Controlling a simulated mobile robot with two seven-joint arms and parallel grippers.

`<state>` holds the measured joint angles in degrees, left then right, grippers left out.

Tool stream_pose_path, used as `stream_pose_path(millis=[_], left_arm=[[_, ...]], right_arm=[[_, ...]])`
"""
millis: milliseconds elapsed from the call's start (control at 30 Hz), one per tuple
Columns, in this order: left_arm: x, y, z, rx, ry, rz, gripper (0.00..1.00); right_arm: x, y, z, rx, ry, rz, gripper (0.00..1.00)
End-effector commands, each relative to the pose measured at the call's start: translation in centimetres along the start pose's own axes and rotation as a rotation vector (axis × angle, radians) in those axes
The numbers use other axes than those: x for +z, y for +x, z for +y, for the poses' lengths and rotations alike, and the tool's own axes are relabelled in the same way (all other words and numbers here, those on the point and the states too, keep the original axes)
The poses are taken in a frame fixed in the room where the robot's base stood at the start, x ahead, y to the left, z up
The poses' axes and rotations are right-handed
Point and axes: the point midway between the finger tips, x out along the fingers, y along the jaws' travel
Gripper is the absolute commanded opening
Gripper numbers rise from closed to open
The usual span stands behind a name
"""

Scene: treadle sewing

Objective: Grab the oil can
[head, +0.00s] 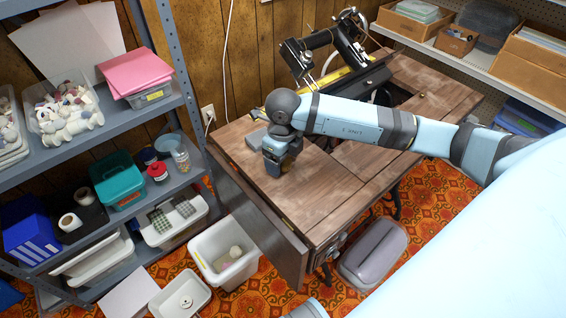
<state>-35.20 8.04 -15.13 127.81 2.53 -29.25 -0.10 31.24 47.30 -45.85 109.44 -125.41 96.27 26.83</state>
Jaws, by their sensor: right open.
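My right arm reaches in from the right over the wooden sewing table (335,200). My right gripper (275,172) points down at the table's left leaf, at or just above the surface, and is open. Its fingers and whatever lies between them are too small and covered to make out. I cannot clearly pick out the oil can; the wrist and gripper hide part of the tabletop. A small grey block (257,138) shows just behind the gripper. My left gripper is not in view.
The black sewing machine (318,42) is tipped back at the table's rear. A metal shelf (95,127) with bins and jars stands left. A white bin (215,271) and a grey case (373,258) are on the floor. The front tabletop is clear.

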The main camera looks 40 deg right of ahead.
Motion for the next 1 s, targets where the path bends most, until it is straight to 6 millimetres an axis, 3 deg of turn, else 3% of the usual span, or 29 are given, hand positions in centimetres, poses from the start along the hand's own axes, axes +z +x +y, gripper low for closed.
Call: stream_pose_path(millis=[267,500,833,1000], left_arm=[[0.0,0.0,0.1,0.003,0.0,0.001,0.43],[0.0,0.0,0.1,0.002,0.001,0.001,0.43],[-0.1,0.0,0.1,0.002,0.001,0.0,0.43],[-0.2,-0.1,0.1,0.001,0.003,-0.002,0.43]], right_arm=[[0.0,0.5,0.0,-0.001,-0.001,-0.002,0.75],[0.0,0.5,0.0,-0.001,-0.001,-0.002,0.23],[0.0,0.2,0.0,-0.001,0.0,-0.002,0.22],[0.1,-1.3,0.0,0.0,0.0,-0.004,0.22]])
